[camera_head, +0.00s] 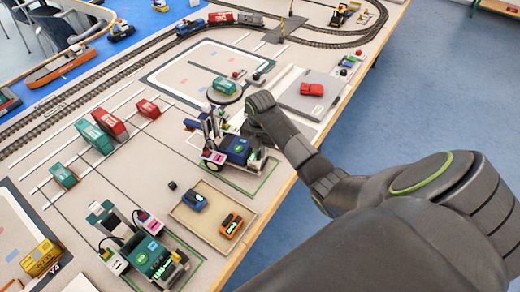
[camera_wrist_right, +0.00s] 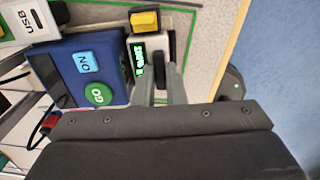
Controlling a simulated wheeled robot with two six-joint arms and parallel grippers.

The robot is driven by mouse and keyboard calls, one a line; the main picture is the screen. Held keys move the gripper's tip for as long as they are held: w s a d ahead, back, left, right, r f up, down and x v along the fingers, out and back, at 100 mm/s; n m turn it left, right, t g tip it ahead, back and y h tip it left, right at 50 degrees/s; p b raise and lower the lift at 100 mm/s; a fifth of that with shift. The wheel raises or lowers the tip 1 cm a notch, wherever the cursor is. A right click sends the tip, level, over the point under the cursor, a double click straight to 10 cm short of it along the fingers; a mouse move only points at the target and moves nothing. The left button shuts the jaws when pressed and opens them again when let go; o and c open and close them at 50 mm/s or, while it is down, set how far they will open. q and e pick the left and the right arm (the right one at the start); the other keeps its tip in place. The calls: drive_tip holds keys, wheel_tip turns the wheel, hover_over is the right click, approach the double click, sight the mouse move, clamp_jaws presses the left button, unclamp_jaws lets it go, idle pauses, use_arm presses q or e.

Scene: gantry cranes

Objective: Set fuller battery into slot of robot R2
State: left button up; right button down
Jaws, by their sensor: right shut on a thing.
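My right gripper (camera_wrist_right: 160,82) is shut on a small white-and-dark battery (camera_wrist_right: 140,62) with a green lit display. In the right wrist view, the battery sits close beside a blue robot body with a green GO button and an ON label (camera_wrist_right: 90,75); I cannot tell whether it is fully seated. This blue toy robot (camera_head: 236,150) also shows in the head view, partly covered by my wrist. A blue battery (camera_head: 195,201) and an orange battery (camera_head: 231,225) lie in a shallow tray (camera_head: 208,237). The R2 label is not readable. My left gripper is not in view.
A teal toy robot (camera_head: 148,257) stands at the front left. A grey pad (camera_head: 315,90) with a red block lies beyond my wrist. Several containers, including a red one (camera_head: 110,124), and a train track lie behind. The table edge runs along the right.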

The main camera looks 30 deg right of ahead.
drive_tip(key=shift+f+b, duration=0.3)
drive_tip(key=shift+f, duration=0.15)
idle(0.4)
drive_tip(key=c, duration=1.4)
unclamp_jaws()
drive_tip(key=shift+r, duration=0.1)
wheel_tip(320, 180, up, 5)
drive_tip(key=shift+w+r+b, duration=0.1)
drive_tip(key=shift+b, duration=0.25)
wheel_tip(320, 180, up, 12)
drive_tip(key=p, duration=1.1)
